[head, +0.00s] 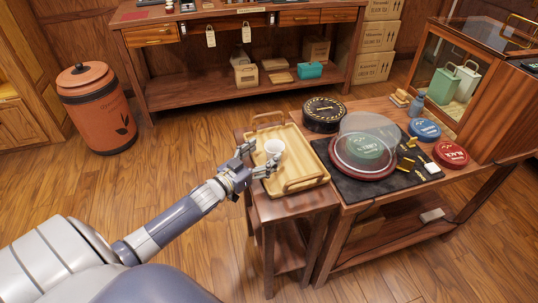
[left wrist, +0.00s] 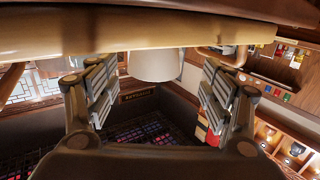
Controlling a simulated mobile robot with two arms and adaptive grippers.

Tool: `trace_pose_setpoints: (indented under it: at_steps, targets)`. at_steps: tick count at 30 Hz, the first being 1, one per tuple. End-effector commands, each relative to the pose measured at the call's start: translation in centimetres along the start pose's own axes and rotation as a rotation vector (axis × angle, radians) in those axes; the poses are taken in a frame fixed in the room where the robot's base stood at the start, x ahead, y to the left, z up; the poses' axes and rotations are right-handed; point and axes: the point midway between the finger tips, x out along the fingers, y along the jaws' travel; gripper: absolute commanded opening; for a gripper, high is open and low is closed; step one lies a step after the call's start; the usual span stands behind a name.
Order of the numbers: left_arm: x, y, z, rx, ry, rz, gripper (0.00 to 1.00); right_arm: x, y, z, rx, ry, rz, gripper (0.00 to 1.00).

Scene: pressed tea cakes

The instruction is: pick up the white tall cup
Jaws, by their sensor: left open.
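The white cup (head: 274,147) stands upright on the light wooden tray (head: 312,160), toward its left side. My left gripper (head: 259,160) reaches in from the left, low over the tray's near-left edge, with its fingers pointed at the cup. In the left wrist view, which looks upside down, the white cup (left wrist: 156,65) shows between the two spread fingers of the left gripper (left wrist: 158,92), with gaps on both sides. The gripper is open and holds nothing. My right gripper is not in view.
The tray lies on a small wooden stand (head: 285,206). To its right, a table carries a black round box (head: 323,113), a clear dome (head: 368,138) over a green-labelled disc, blue and red tins (head: 450,154), and a glass cabinet (head: 470,65). Open floor lies left, with an orange canister (head: 97,108).

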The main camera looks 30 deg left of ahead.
Motion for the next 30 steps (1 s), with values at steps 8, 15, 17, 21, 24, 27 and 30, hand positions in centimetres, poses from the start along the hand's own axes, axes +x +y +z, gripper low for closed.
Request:
trace_pose_setpoints:
  at_steps: [8,15,17,21,24,27,30]
  targets:
    - [3.0,-0.1,0.0,0.0,0.001,0.0,0.74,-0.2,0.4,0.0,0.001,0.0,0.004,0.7]
    - [3.2,-0.1,0.1,0.0,-0.001,0.0,0.74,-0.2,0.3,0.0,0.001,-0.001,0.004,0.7]
    - [3.2,-0.1,0.1,0.0,-0.001,0.0,0.74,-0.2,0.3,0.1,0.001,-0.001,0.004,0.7]
    - [3.2,-0.1,0.1,0.0,-0.001,0.0,0.42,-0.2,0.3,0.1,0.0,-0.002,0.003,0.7]
    - [3.2,-0.1,0.1,0.0,-0.001,0.0,0.28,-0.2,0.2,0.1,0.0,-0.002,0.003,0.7]
    - [3.2,-0.1,0.0,0.0,0.0,0.001,0.28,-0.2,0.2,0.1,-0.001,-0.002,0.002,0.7]
    - [3.2,-0.1,0.0,0.0,0.0,0.001,0.28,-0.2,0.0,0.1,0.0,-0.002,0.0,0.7]
